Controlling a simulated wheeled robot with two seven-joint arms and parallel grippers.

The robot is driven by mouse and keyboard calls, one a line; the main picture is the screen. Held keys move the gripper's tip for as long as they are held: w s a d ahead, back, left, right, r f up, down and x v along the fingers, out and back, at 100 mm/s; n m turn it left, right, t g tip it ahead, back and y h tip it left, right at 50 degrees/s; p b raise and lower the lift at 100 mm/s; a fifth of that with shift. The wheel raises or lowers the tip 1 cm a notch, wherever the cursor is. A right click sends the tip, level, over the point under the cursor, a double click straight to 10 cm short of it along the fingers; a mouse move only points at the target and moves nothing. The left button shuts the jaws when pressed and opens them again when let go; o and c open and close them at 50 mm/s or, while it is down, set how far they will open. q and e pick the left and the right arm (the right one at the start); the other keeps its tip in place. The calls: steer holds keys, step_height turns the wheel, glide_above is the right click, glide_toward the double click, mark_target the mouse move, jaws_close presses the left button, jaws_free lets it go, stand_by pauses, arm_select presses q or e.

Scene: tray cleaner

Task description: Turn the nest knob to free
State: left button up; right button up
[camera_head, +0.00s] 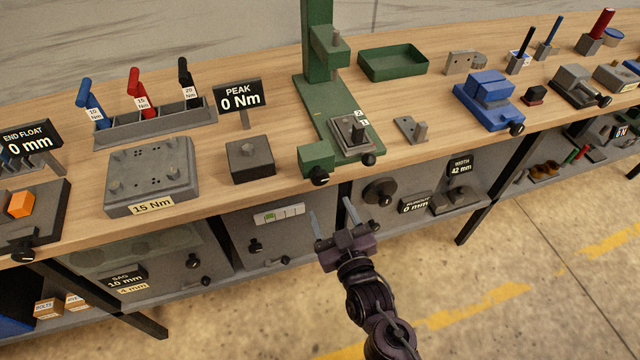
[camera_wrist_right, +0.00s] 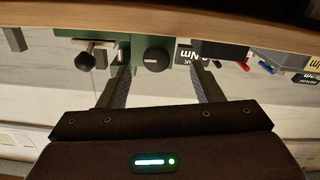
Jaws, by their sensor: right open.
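The green press (camera_head: 322,95) stands at the middle of the bench, with a grey nest block (camera_head: 352,134) on its base. A black knob (camera_head: 368,159) sits at the nest's front; it also shows at upper left in the wrist view (camera_wrist_right: 85,60). A second black knob (camera_head: 319,178) is on the green front block; in the wrist view this round knob (camera_wrist_right: 152,61) shows a pale pointer line lying level. Which one is the nest knob is not labelled. My right gripper (camera_head: 332,212) is open and empty, below and in front of the bench edge, apart from both knobs.
The wooden bench edge (camera_head: 235,209) runs above a lower shelf with panels and knobs. A PEAK display (camera_head: 239,96) and a grey block (camera_head: 250,158) stand left of the press. A small grey bracket (camera_head: 411,129) lies to its right. The floor in front is clear.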

mark_target(322, 181)
steer(key=w, duration=0.2)
steer(key=w+a+r+p, duration=0.1)
steer(key=w, duration=0.3)
steer(key=shift+w+a+r, duration=0.25)
steer(key=shift+w+a, duration=0.05)
steer(key=shift+a, duration=0.05)
steer(key=shift+w+a+f+p, duration=0.15)
steer(key=shift+w+p, duration=0.15)
steer(key=shift+w, duration=0.25)
arm_select(q)
steer(key=shift+r, duration=0.8)
arm_select(e)
steer(key=c, duration=1)
